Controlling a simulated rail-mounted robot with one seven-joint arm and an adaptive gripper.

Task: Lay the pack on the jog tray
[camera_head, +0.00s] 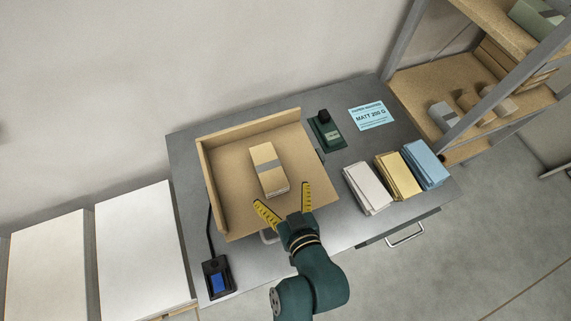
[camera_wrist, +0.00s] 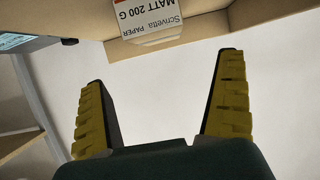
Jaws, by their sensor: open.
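A cream pack (camera_head: 268,165) with a grey band lies flat on the wooden jog tray (camera_head: 226,205), near its middle. The tray has raised walls at the back and left. My gripper (camera_head: 282,194) is open at the tray's front part, with its yellow fingers spread just in front of the pack's near end. In the wrist view my gripper (camera_wrist: 164,68) has nothing between its fingers. A pack end with a MATT 200 G label (camera_wrist: 148,14) shows upside down at the top there, beyond the fingertips, above a tan board edge (camera_wrist: 180,38).
White (camera_head: 367,188), yellow (camera_head: 398,176) and blue (camera_head: 426,164) stacks stand at the grey table's right. A green device (camera_head: 325,131) and a MATT 200 G sign (camera_head: 371,116) are behind. A blue-screened device (camera_head: 217,278) stands front left. Shelving rises at the right.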

